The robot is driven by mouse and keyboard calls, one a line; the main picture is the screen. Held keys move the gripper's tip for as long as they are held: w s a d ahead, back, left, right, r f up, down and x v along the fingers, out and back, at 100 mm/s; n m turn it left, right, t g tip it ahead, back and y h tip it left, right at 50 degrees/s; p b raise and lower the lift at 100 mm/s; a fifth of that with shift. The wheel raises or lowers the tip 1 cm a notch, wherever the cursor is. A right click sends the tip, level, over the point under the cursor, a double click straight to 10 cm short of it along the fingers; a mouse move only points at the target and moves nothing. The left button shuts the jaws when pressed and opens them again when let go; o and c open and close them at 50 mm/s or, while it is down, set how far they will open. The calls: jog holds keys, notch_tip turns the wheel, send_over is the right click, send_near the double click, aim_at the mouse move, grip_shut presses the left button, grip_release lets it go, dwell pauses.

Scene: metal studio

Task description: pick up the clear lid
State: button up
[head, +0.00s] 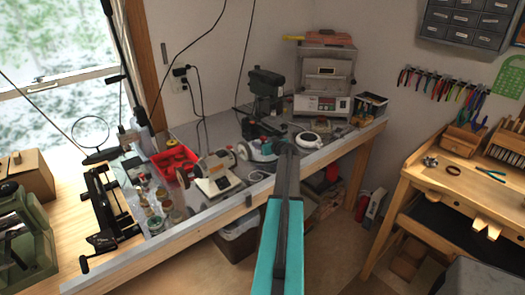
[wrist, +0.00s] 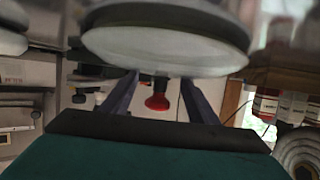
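I cannot pick out the clear lid with certainty in either view. In the head view my gripper (head: 287,148) is at the far end of my arm, over the metal-topped bench, close to a round white device (head: 308,139) with a dark centre. In the wrist view my gripper (wrist: 160,88) has its two dark fingers apart, with nothing seen held between them. A large, pale, round disc (wrist: 165,50) fills the top of that view, at or beyond the fingertips. A red knob-like part (wrist: 157,103) shows between the fingers. Whether the fingers touch the disc is unclear.
The bench (head: 225,190) is crowded. It holds a red bin (head: 172,163), a cream grinder-like machine (head: 218,180), a dark drill-press-like machine (head: 265,92), a boxy oven (head: 323,80) and small jars (head: 155,215). A wooden workbench (head: 470,190) stands at right. Floor shows between them.

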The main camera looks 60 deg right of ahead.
jog(key=shift+f, duration=0.15)
grip_shut()
jog(key=shift+s+a, duration=0.1)
jog(key=shift+r+b, duration=0.45)
jog(key=shift+r, duration=0.25)
jog(key=shift+r+b, duration=1.4)
jog(key=shift+r, duration=3)
